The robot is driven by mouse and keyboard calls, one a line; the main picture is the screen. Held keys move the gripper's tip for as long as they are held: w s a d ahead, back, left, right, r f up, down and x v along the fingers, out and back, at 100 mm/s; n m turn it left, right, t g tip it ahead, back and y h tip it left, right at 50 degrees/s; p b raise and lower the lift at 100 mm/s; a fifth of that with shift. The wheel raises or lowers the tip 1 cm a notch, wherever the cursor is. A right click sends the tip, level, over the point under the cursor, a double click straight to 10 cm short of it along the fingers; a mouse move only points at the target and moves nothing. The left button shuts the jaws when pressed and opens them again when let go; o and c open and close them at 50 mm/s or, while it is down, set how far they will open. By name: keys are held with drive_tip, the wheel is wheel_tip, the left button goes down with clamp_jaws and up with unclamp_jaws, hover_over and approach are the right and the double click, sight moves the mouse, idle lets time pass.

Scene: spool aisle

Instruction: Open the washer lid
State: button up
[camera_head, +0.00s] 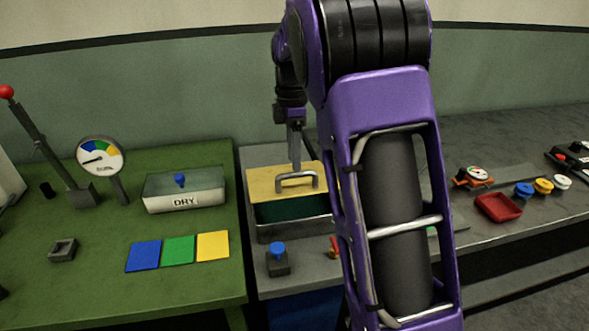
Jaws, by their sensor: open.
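The washer is a metal box (292,233) on the grey bench, left of the middle of the head view. Its yellow lid (262,180) covers the rear part, and a dark green interior shows in front of it. A grey bar handle (297,178) stands near the lid's front edge. My gripper (296,163) points down just above and behind the handle, with its fingers open. It is seen nearly edge-on, and I cannot tell whether it touches the handle or lid. My purple arm hides the area right of the washer.
A DRY box (184,190) with a blue knob, a gauge (100,157), a red-tipped lever (40,145) and coloured squares (178,250) are on the green table. A blue-knobbed block (278,262) stands before the washer. A red tray (498,207) and coloured knobs (543,186) are at right.

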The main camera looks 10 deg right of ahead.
drive_tip(key=shift+s+f, duration=0.15)
drive_tip(key=shift+f, duration=1.45)
clamp_jaws()
